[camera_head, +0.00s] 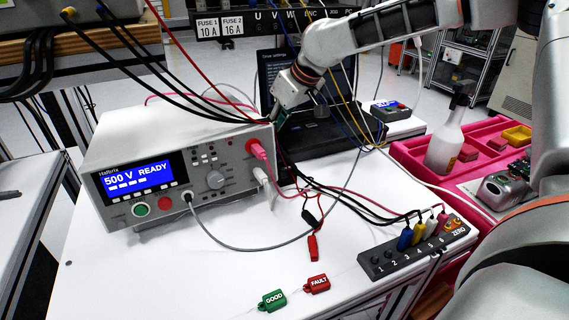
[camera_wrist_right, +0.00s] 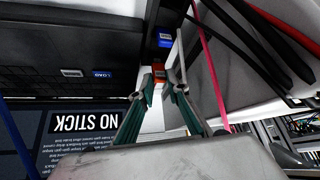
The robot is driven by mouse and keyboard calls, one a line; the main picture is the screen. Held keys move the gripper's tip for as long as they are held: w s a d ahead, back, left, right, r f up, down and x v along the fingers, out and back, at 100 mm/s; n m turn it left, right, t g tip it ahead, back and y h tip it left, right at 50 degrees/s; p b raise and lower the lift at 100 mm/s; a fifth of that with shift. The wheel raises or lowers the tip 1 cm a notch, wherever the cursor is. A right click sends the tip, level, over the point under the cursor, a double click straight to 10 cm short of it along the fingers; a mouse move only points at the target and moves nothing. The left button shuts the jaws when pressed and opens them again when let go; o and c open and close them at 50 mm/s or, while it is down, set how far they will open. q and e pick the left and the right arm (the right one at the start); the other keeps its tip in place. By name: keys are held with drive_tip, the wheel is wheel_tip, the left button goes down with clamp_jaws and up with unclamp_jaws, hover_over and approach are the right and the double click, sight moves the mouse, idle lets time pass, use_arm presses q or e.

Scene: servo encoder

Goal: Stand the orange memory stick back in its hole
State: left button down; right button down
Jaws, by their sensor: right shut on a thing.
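My right gripper (camera_head: 280,116) reaches down behind the right end of the grey tester, beside the dark laptop-like unit (camera_head: 325,132). In the right wrist view, its green fingertips (camera_wrist_right: 161,84) are shut on the small orange memory stick (camera_wrist_right: 157,73). The stick is seen nearly end-on; most of it is hidden. A blue piece (camera_wrist_right: 165,41) shows just beyond it in a dark part. I cannot tell the hole there. The dark screen (camera_wrist_right: 75,122) reads NO STICK. In the head view the stick is hidden. My left gripper is not in view.
The tester (camera_head: 180,170) with READY on its display stands left of the gripper. Cables and a pink lead (camera_wrist_right: 207,65) hang close to the gripper. A numbered black terminal block (camera_head: 415,246) and green and red tags lie at the front. A spray bottle (camera_head: 446,138) stands right.

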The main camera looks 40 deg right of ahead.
drive_tip(key=shift+f+b, duration=0.4)
drive_tip(key=shift+f, duration=0.7)
idle(0.3)
drive_tip(key=c, duration=1.9)
unclamp_jaws()
drive_tip(key=v, duration=1.2)
